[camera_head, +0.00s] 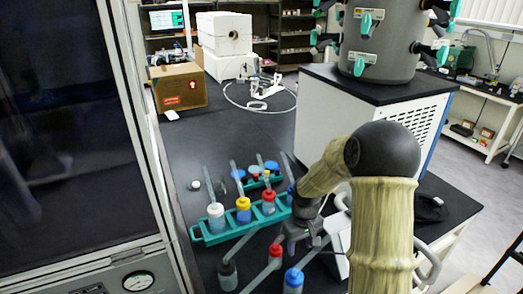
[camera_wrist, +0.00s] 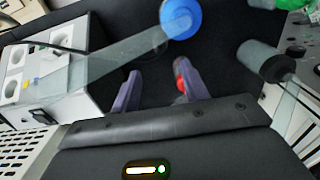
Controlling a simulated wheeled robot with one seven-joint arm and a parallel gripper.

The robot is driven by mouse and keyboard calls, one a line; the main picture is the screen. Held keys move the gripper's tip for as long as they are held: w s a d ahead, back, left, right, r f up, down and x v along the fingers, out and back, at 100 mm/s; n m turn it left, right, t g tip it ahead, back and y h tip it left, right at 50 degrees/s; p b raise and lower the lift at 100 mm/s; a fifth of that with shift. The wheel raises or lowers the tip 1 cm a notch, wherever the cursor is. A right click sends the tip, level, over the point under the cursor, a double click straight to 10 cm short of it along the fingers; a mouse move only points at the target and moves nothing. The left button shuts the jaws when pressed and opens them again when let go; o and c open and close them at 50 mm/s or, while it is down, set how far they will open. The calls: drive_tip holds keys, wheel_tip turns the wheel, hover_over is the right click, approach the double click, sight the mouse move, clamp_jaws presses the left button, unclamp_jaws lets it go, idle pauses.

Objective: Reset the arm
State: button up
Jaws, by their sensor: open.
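My gripper (camera_head: 303,240) hangs over the black bench, at the near right end of the teal rack (camera_head: 225,236). In the wrist view my gripper (camera_wrist: 160,84) has its two purple fingers apart, with nothing clearly held between them. A bit of a red cap (camera_wrist: 180,85) shows beside the right finger, mostly hidden by it. My arm bends down from the right in the head view.
The rack holds bottles with white, yellow (camera_head: 243,203) and red caps. Black, red (camera_head: 275,252) and blue-capped (camera_head: 293,277) bottles stand in front of it. The freeze dryer (camera_head: 380,40) with teal valves stands at the back right.

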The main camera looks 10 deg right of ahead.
wheel_tip(320, 180, up, 10)
drive_tip(key=p, duration=0.9)
drive_tip(key=shift+p, duration=0.4)
